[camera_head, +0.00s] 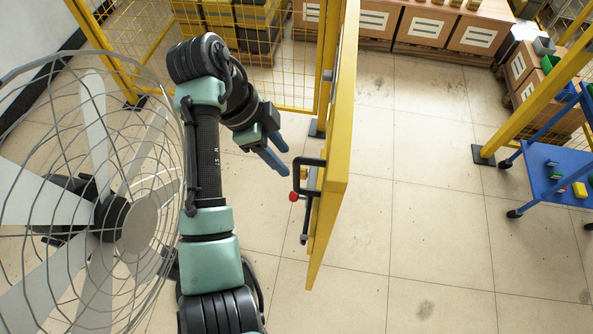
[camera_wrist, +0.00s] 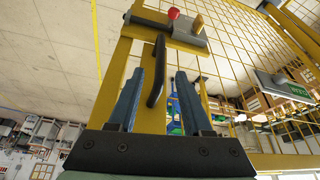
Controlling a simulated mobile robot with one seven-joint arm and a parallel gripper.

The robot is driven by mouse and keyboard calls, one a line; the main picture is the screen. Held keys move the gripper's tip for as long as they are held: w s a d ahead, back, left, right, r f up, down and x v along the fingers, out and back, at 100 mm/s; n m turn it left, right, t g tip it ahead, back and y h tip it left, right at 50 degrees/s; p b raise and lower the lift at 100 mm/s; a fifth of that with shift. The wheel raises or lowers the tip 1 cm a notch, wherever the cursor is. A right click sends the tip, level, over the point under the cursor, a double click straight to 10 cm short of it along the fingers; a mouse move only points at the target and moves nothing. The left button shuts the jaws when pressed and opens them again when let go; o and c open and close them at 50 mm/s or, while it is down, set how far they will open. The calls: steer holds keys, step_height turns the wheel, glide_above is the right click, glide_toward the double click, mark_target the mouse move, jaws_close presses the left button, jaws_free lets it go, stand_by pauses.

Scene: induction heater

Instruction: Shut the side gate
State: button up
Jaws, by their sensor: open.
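The yellow side gate (camera_head: 335,150) stands open in the head view, swung out from the mesh fence toward me. Its black handle (camera_head: 310,178) is on its left face, with a latch and red knob (camera_head: 294,197) beside it. My gripper (camera_head: 285,157) is open and empty, just left of the handle with a small gap. In the wrist view, the handle (camera_wrist: 158,70) appears between the two blue fingertips of my gripper (camera_wrist: 160,73). The red knob (camera_wrist: 173,13) and latch show above it. Whether the handle is between the fingers in depth is unclear there.
A large caged fan (camera_head: 125,215) stands close on the left of my arm. A yellow post (camera_head: 530,105) stands across the opening to the right, beside a blue cart (camera_head: 560,175). Boxes (camera_head: 425,28) line the back. The floor right of the gate is clear.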

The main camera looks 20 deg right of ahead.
mark_target(297, 173)
steer(key=shift+b+x, duration=1.05)
steer(key=shift+x, duration=2.95)
steer(key=shift+c, duration=0.2)
jaws_close()
